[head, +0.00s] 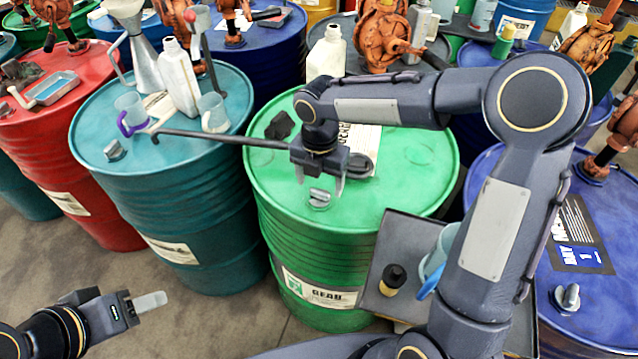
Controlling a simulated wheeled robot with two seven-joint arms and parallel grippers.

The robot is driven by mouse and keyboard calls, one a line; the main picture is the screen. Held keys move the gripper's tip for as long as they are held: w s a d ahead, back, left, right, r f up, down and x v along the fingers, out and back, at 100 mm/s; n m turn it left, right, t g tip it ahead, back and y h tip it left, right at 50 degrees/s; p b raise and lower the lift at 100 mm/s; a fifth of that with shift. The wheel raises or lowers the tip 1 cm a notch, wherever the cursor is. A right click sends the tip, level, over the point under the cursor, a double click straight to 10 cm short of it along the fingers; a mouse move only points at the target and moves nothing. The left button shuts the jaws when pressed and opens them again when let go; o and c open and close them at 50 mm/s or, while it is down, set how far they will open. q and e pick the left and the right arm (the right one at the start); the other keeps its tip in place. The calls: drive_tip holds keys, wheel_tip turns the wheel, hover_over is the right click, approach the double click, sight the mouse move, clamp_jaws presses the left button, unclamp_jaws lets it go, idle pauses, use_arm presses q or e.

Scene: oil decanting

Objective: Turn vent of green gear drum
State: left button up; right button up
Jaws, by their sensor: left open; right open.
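The green gear drum (400,190) stands upright in the middle, with a "GEAR" label on its front. Its small grey vent (319,199) sits on the lid near the front edge. My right gripper (320,182) is open and points down just above and behind the vent, with its fingers apart. I cannot tell whether a finger touches the vent. My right arm arches over the drum and hides part of the lid and its paper sheet. My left gripper (148,302) is open and empty, low at the left, in front of the teal drum and away from the green one.
The teal drum (90,130) holds a white jug (180,80), a funnel and cups. A dark rod (225,138) stretches from it towards my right gripper. A red drum (95,85) stands left, a blue drum (620,240) right. A grey stand (390,240) holds a small dark bottle (393,280).

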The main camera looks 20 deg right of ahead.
sight(320, 196)
drive_tip(key=shift+f, duration=1.15)
drive_tip(key=c, duration=1)
